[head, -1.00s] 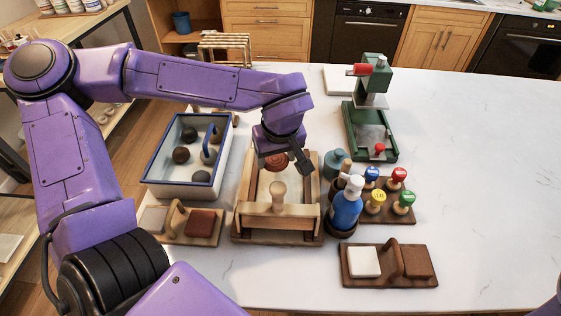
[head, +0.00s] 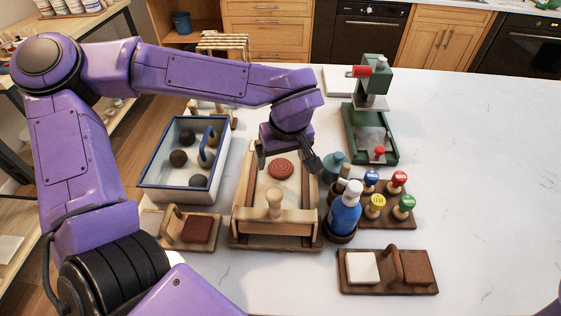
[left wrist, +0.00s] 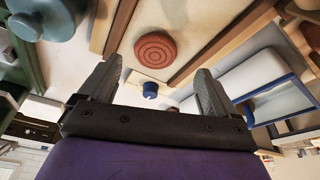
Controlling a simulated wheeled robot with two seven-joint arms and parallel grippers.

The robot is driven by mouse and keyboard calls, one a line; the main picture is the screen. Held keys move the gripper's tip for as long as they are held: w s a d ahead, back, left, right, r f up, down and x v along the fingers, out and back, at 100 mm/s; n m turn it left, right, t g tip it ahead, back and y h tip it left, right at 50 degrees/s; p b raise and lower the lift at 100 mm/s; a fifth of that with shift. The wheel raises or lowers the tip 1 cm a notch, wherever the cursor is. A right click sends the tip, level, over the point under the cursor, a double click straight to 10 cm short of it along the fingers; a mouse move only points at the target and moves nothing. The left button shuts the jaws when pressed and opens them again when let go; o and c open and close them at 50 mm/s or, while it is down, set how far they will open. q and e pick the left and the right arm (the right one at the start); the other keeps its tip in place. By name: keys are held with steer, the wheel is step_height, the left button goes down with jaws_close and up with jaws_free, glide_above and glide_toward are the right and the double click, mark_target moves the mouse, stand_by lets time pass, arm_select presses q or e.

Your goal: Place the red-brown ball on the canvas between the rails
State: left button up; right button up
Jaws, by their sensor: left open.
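The red-brown ball (head: 281,169) rests on the pale canvas (head: 292,193) between the two wooden rails, away from both of them. It looks low and round with rings on top, and also shows in the left wrist view (left wrist: 155,50). My left gripper (head: 289,160) is open and empty just behind and above the ball, its fingers spread wider than it. In the left wrist view, the ball lies beyond the open fingers, with a clear gap. My right gripper is not in view.
A wooden crossbar with a knob (head: 274,203) spans the rails in front. A blue-rimmed tray (head: 165,194) with several dark balls stands left. Bottles (head: 344,210) and colored stamps stand close on the right. The counter's far right is clear.

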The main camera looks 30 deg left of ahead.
arm_select(q)
steer(key=v, duration=0.7)
steer(key=shift+r, duration=0.2)
stand_by(0.9)
